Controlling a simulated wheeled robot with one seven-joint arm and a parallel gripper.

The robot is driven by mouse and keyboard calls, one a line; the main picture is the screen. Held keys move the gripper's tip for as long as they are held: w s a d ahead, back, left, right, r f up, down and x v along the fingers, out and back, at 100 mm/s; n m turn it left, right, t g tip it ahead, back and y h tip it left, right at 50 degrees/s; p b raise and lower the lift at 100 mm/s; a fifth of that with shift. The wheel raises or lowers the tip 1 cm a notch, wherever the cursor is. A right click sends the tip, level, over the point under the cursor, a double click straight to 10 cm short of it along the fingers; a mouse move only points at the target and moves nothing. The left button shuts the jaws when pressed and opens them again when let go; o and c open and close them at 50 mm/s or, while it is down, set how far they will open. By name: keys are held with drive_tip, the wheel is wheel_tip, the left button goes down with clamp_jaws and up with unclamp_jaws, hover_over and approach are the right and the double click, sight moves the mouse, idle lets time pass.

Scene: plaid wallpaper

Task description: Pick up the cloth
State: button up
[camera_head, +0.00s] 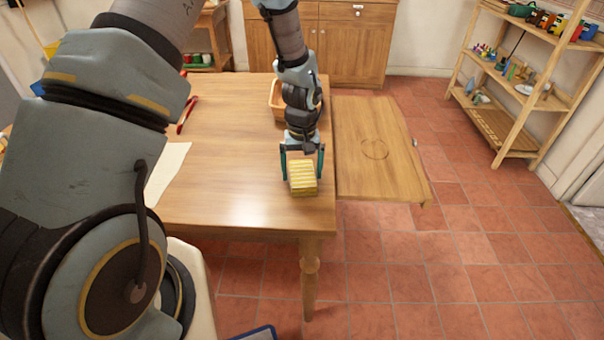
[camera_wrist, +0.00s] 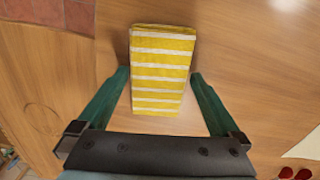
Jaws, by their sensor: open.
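The cloth (camera_head: 303,179) is a folded block, yellow with white stripes, lying on the wooden table (camera_head: 240,150) near its right front corner. It also shows in the wrist view (camera_wrist: 162,70), with its near end between the two green fingers. My gripper (camera_head: 303,165) is open above and around the back end of the cloth. In the wrist view my gripper (camera_wrist: 158,85) has a gap between each finger and the cloth. Whether the fingertips touch the table I cannot tell.
An orange basket (camera_head: 277,97) stands behind my arm on the table. Red-handled pliers (camera_head: 187,115) and a white sheet (camera_head: 167,170) lie to the left. A lower wooden surface (camera_head: 375,150) adjoins the table's right edge. Shelves (camera_head: 520,110) stand at the far right.

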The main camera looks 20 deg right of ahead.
sight(302, 173)
drive_tip(key=shift+f, duration=0.35)
drive_tip(key=shift+c, duration=0.2)
drive_tip(key=c, duration=1.1)
drive_tip(key=shift+r, duration=0.15)
wheel_tip(302, 173, up, 10)
drive_tip(key=shift+f+b, duration=0.1)
drive_tip(key=shift+b, duration=1.05)
